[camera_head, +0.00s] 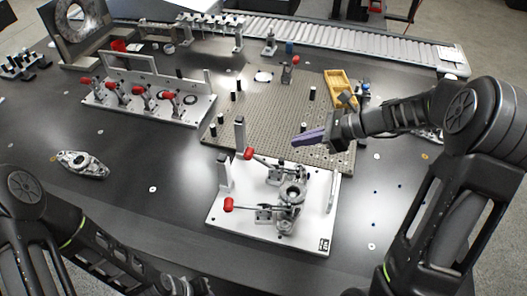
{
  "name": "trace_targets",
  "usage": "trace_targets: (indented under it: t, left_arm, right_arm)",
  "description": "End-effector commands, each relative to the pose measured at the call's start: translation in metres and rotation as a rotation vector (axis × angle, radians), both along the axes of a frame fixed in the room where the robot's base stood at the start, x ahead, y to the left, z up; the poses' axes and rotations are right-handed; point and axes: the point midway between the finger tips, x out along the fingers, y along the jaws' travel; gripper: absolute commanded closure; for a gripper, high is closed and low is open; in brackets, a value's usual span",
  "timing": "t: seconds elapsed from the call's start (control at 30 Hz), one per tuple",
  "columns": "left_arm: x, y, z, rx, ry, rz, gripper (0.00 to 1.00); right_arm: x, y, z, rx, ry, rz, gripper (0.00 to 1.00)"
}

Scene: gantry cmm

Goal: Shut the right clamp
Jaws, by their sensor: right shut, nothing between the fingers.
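A white fixture plate (305,237) lies near the table's front middle, holding a grey metal part (292,192). Two toggle clamps with red-tipped handles are on it. One red tip (249,153) is toward the back and the other (228,204) toward the front; both handles point left, away from the part. I cannot tell which one is the right clamp or whether either is closed. My right gripper (308,138) has its purple fingers shut and empty, above the perforated plate, behind and right of the rear handle tip, apart from it. The fingers of my left arm do not show.
Another clamp fixture (150,108) stands at the back left. Clear table lies left of the white plate.

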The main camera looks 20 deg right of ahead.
Motion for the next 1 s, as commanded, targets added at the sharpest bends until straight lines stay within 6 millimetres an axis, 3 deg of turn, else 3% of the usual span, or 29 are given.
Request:
trace_targets:
  t: [0.37, 0.8, 1.0]
  left_arm:
    - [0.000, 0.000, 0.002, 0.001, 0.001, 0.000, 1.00]
    - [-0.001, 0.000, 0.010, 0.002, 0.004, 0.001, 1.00]
    - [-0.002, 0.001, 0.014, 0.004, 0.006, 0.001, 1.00]
  right_arm:
    - [0.009, 0.016, -0.012, -0.002, 0.001, 0.005, 1.00]
    - [0.045, 0.074, -0.061, -0.002, 0.002, 0.006, 1.00]
    - [0.057, 0.091, -0.076, -0.004, 0.000, 0.005, 1.00]
